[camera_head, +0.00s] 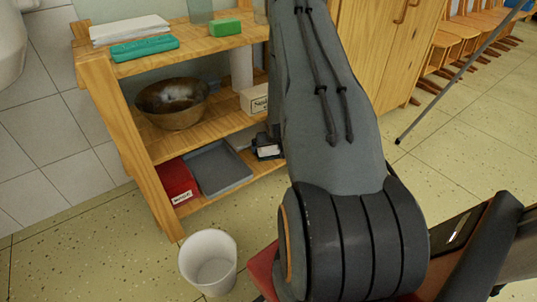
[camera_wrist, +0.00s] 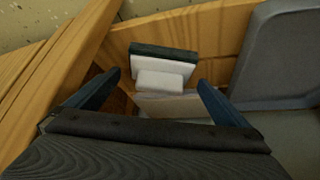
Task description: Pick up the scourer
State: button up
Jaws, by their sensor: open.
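A small block with a dark green-black layer on a white body, which looks like the scourer (camera_wrist: 163,62), lies in the wooden shelf ahead of my gripper (camera_wrist: 159,80) in the wrist view. My gripper is open, with one dark finger on each side and nothing held. A smaller white piece shows in front of the block, between the fingertips; I cannot tell if it is part of it. In the head view my arm hides most of this spot on the bottom shelf. A bright green block (camera_head: 225,27) lies on the top shelf.
The grey tray (camera_head: 218,167) and a red box (camera_head: 178,180) share the bottom shelf; the tray also shows in the wrist view (camera_wrist: 282,55). A brown bowl (camera_head: 172,103) stands on the middle shelf. A white bin (camera_head: 208,262) stands on the floor in front.

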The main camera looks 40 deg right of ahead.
aim_at(269, 148)
jog(key=b+x, duration=0.1)
jog(key=x, duration=0.2)
jog(key=shift+f, duration=0.2)
jog(key=shift+r, duration=0.1)
jog(key=c, duration=1.1)
jog(key=shift+r, duration=0.1)
jog(key=shift+r+p, duration=0.3)
jog(key=shift+r, duration=0.15)
jog(key=s+a+p, duration=0.2)
jog(key=s, duration=0.3)
jog(key=s+a+p, duration=0.2)
jog(key=s+a, duration=0.1)
jog(key=s, duration=0.2)
jog(key=s+a+p, duration=0.2)
jog(key=s, duration=0.4)
jog(key=shift+s+a+r+p, duration=0.1)
jog(key=shift+a+r+p, duration=0.1)
jog(key=shift+a+p, duration=0.15)
